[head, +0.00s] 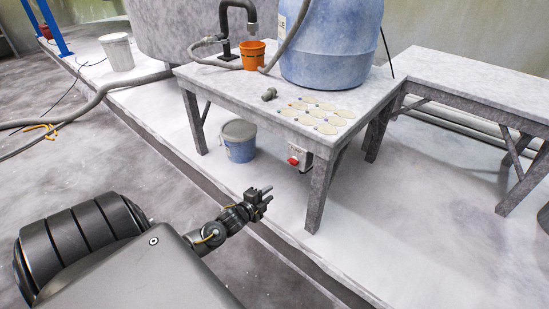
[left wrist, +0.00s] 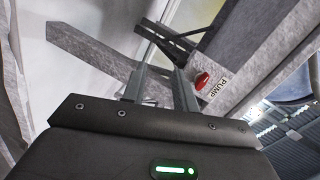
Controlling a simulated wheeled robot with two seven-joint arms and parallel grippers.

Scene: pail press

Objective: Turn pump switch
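The pump switch (head: 299,157) is a small light grey box with a red knob, mounted under the near edge of the stone-grey table. In the left wrist view its red knob (left wrist: 201,80) shows just right of the fingers, beside a label reading PUMP (left wrist: 214,91). My left gripper (head: 264,192) is in front of the table, lower and to the left of the switch, apart from it. Its two fingers stand apart with nothing between them, as the left wrist view also shows (left wrist: 160,78). My right gripper is not in view.
The table (head: 365,97) holds a blue barrel (head: 325,45), an orange cup (head: 252,55) and several pale discs (head: 318,107). A blue lidded pail (head: 239,142) stands below, left of the switch. Table legs (head: 322,190) flank the switch. A raised floor edge (head: 200,180) runs below my arm.

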